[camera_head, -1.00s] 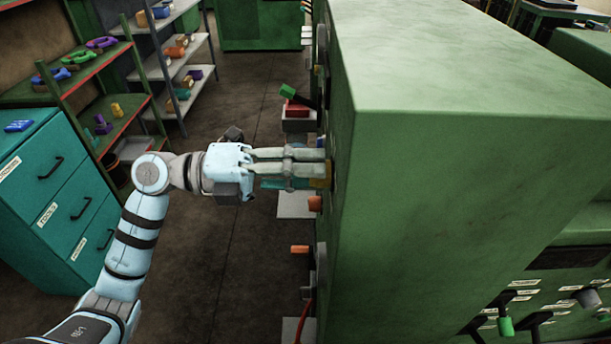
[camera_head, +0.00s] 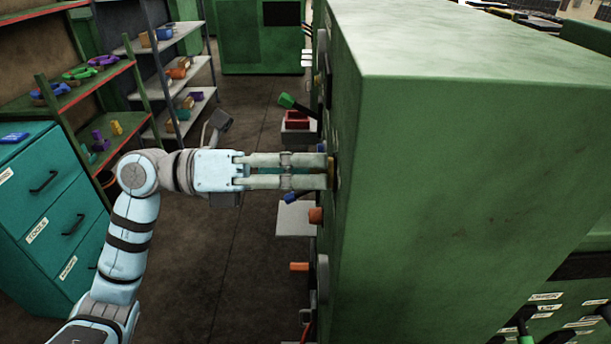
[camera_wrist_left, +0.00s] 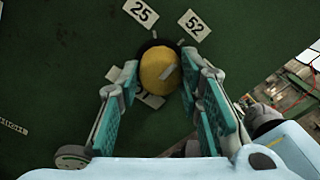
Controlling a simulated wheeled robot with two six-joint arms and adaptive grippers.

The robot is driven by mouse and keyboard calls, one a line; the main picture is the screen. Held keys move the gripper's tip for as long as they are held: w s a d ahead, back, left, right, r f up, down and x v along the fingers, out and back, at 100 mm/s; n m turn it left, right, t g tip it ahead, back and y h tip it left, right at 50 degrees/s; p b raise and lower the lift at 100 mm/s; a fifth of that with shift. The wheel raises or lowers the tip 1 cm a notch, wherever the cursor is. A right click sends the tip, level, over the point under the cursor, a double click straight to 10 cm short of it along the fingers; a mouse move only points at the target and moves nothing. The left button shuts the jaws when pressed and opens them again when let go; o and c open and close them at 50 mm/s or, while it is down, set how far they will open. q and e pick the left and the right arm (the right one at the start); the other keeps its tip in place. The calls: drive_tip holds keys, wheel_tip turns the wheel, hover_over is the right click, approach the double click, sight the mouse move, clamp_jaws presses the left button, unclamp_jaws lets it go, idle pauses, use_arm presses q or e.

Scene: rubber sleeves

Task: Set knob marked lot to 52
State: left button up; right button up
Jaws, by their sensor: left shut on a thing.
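The yellow round knob (camera_wrist_left: 160,72) sits on the green machine panel, with a pale pointer mark slanting to the upper right, roughly toward the 52 label (camera_wrist_left: 194,25). The 25 label (camera_wrist_left: 141,12) is at the upper left of the knob. A third label (camera_wrist_left: 151,99) below is partly hidden by the knob and a finger. My left gripper (camera_wrist_left: 160,80) has its fingers on either side of the knob, shut on it. In the head view the left gripper (camera_head: 326,171) reaches level to the panel, and the knob (camera_head: 331,172) shows as a sliver. My right gripper is out of view.
The green machine (camera_head: 450,170) fills the right. Orange handles (camera_head: 299,266) and a green-tipped lever (camera_head: 287,100) stick out from its panel near the gripper. A teal drawer cabinet (camera_head: 50,210) and shelves stand at the left, with open floor between.

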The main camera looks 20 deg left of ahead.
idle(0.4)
use_arm(q)
drive_tip(key=o, duration=1.2)
drive_tip(key=shift+c, duration=0.2)
drive_tip(key=v, duration=1.2)
